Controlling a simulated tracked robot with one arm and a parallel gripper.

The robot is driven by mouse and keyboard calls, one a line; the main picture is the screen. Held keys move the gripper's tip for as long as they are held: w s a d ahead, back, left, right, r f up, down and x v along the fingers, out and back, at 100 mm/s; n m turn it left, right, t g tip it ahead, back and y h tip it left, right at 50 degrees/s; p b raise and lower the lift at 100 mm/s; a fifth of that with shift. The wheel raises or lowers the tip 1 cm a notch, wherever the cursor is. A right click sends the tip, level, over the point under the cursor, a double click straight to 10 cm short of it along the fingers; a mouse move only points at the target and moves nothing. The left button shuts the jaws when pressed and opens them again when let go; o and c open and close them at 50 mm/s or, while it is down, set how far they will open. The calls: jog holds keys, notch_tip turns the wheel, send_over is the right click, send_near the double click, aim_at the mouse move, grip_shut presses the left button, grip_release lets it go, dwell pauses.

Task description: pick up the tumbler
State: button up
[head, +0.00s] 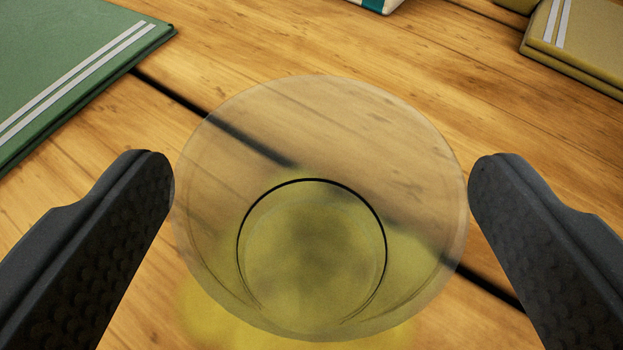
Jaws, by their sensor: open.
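The tumbler (320,130) is a clear, yellowish glass standing upright on the wooden surface, seen from above in the head view. Its wide rim and narrower round base both show. My gripper (321,185) is open, with one dark textured finger on each side of the tumbler. The left fingertip appears very near or at the rim's left side, and the right fingertip very near the rim's right side. I cannot tell whether either finger touches the glass.
The wooden plank surface (420,110) has dark gaps between boards. A white and teal object (375,4) is cut off at the top edge.

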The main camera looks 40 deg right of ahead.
jog(key=shift+x, duration=0.75)
jog(key=c, duration=1.1)
jog(key=shift+r, duration=0.15)
jog(key=shift+c, duration=0.2)
